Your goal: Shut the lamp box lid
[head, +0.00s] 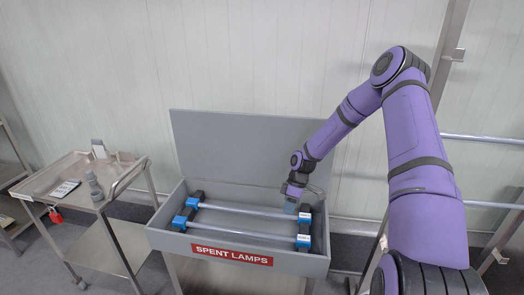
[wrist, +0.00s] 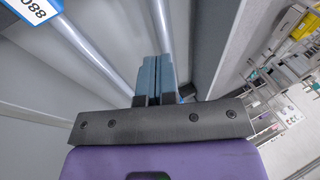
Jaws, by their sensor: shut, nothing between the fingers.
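The grey lamp box (head: 165,240) has a red "SPENT LAMPS" label on its front. Its lid (head: 245,145) stands open, upright at the back against the pale wall. Two lamp tubes (head: 240,211) with blue end fittings lie inside, across dark supports. My gripper (head: 290,208) is over the right end of the box, in front of the lid, near the back tube's right end. In the wrist view my gripper (wrist: 155,72) is shut and empty, and the tubes (wrist: 90,50) run beside it. Whether the fingers touch anything cannot be told.
A steel trolley (head: 88,175) with a bottle (head: 95,184), a red padlock (head: 55,215) and small items stands left of the box. Metal rails (head: 485,139) and a post are at the right. The space above the box's left half is clear.

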